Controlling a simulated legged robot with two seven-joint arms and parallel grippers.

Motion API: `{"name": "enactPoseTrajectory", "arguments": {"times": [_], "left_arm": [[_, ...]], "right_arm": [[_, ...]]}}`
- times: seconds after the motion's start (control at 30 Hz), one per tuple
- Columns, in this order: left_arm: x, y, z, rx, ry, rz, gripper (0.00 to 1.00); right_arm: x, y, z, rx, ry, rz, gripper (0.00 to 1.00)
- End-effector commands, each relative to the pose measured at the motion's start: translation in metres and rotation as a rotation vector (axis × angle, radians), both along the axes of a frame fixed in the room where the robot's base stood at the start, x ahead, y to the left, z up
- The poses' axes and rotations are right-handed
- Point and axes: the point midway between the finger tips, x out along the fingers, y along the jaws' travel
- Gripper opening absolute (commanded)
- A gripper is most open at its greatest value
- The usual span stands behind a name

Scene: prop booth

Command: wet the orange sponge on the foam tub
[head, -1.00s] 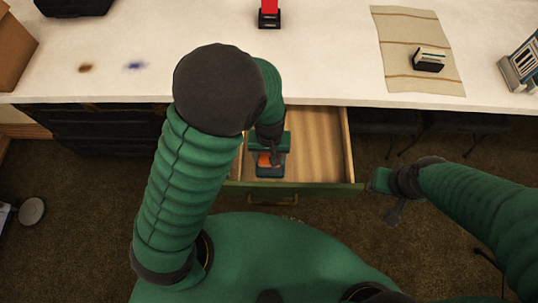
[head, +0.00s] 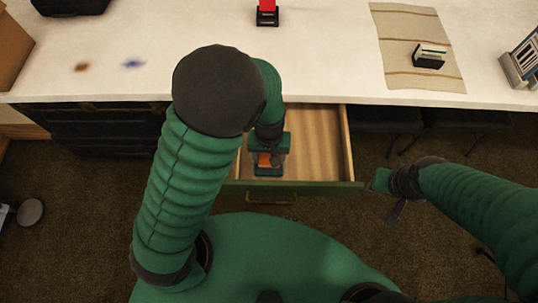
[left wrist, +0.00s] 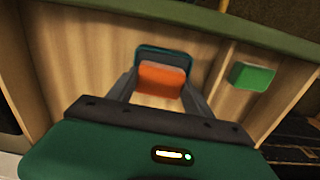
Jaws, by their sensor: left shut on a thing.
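The orange sponge (head: 265,160) is inside the open drawer. My left gripper (left wrist: 158,84) is shut on it, with a grey finger at each side in the left wrist view, where the sponge (left wrist: 160,81) faces the camera. In the left wrist view the tub's rim (left wrist: 165,51) shows just beyond the sponge. I cannot tell whether the sponge touches the foam. My right gripper (head: 396,212) hangs empty right of the drawer, its jaw opening unclear.
The open wooden drawer (head: 322,150) has a green front and a divider. A green block (left wrist: 252,76) lies beyond the divider. The white counter (head: 200,45) above carries a red item on a black stand (head: 267,14), a runner (head: 400,30) and a small rack (head: 429,56).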

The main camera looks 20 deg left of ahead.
Motion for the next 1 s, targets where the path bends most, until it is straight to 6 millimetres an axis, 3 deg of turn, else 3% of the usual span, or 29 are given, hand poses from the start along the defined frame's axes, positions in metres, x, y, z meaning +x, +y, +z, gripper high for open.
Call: {"name": "enactPoseTrajectory", "arguments": {"times": [1.0], "left_arm": [[0.0001,0.0000,-0.0068,0.000,0.000,0.000,0.27]], "right_arm": [[-0.0001,0.0000,-0.0028,0.000,0.000,0.000,0.36]]}}
